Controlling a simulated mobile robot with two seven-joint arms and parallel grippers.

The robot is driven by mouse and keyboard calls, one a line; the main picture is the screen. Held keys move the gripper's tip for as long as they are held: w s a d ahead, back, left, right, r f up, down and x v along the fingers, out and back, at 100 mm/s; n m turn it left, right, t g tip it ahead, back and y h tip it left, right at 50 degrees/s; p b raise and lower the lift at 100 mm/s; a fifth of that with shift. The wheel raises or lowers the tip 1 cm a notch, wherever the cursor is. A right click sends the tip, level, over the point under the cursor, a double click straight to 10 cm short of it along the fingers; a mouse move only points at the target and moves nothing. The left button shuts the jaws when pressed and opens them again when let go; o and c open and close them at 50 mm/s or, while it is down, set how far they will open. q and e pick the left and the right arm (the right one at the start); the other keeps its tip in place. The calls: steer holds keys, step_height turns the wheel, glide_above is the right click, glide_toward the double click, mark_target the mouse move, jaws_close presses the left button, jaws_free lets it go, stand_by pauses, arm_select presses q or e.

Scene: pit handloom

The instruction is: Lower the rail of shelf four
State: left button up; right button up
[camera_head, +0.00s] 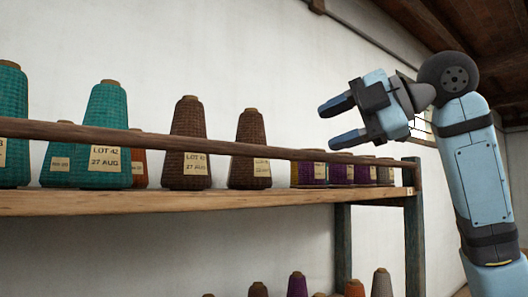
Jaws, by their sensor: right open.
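A dark wooden rail (225,147) runs across the front of a shelf board (200,202), raised above it and passing in front of the yarn cones. Its right end meets a dark post (413,225). A small tag at the board's right end is too small to read, so I cannot tell the shelf's number. My right gripper (330,125) is open and empty, its fingers pointing left. In the picture it is just above the rail's right part, apparently not touching it. My left gripper is out of view.
Teal cones (104,110) and brown cones (188,120) with paper labels stand on the board, with smaller purple packages or cones (342,173) toward the right. More cones (297,285) show below.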

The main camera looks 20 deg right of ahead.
mark_target(277, 149)
steer(key=p+x, duration=0.3)
steer(key=x, duration=0.8)
steer(key=shift+w+a, duration=0.15)
steer(key=shift+w+a+f, duration=0.15)
steer(key=shift+w+a, duration=0.2)
jaws_close()
